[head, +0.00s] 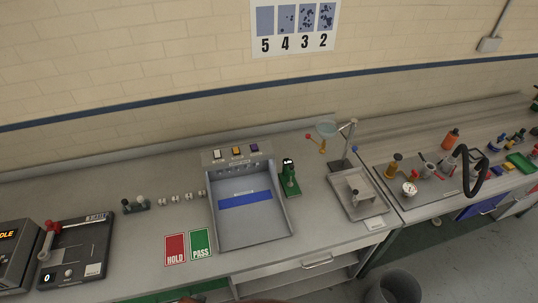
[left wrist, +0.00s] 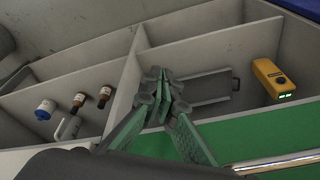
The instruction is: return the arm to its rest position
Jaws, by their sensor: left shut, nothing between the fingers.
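My left gripper (left wrist: 165,95) shows in the left wrist view with its fingers shut and nothing between them. It hangs above a grey compartmented shelf (left wrist: 135,65), over the divider between compartments. Neither gripper can be made out in the head view. My right gripper is not in view.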

